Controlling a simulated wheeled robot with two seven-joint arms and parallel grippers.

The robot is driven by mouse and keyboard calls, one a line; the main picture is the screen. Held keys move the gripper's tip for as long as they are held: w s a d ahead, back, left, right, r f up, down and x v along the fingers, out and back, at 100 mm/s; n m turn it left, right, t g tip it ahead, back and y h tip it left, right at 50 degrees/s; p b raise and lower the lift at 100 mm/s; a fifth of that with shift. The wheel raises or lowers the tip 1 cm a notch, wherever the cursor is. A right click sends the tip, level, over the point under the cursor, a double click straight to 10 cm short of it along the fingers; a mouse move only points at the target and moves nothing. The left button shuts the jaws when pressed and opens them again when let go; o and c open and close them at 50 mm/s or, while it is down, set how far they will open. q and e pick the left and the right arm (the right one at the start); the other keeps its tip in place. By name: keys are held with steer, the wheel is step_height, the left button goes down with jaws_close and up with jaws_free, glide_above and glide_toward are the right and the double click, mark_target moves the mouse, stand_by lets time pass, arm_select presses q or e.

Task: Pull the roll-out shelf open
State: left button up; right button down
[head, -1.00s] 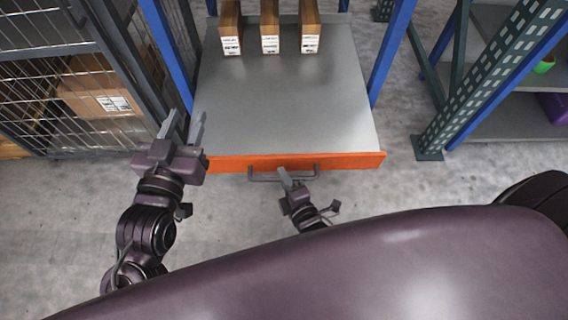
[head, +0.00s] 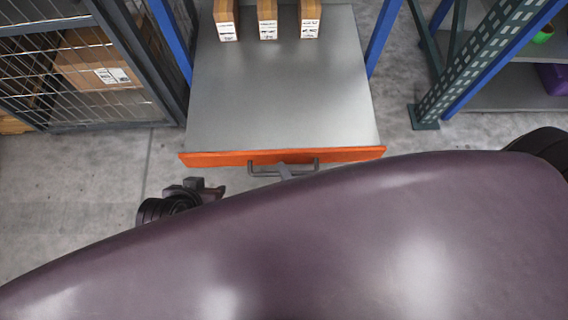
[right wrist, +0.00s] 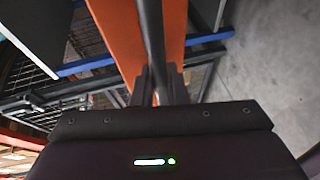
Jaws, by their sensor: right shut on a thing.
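The roll-out shelf (head: 280,100) is a grey deck with an orange front panel (head: 215,159), standing well out between blue posts. A dark bar handle (head: 262,174) is fixed to the panel. My right gripper (head: 284,169) is shut on the middle of the handle; my body hides most of it in the head view. In the right wrist view, the handle bar (right wrist: 152,35) runs between the fingers of my right gripper (right wrist: 157,82), with the orange panel (right wrist: 122,40) behind. My left gripper (head: 205,189) is low, left of the handle and apart from the panel, partly hidden.
Several cardboard boxes with white labels, one of them the middle box (head: 267,18), stand at the back of the deck. A mesh cage (head: 80,75) is at the left. A green perforated post (head: 455,75) stands at the right. Bare floor (head: 70,180) lies to the front left.

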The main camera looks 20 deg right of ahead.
steer(key=shift+s, duration=0.1)
steer(key=c, duration=1.5)
jaws_free()
steer(key=shift+o, duration=0.2)
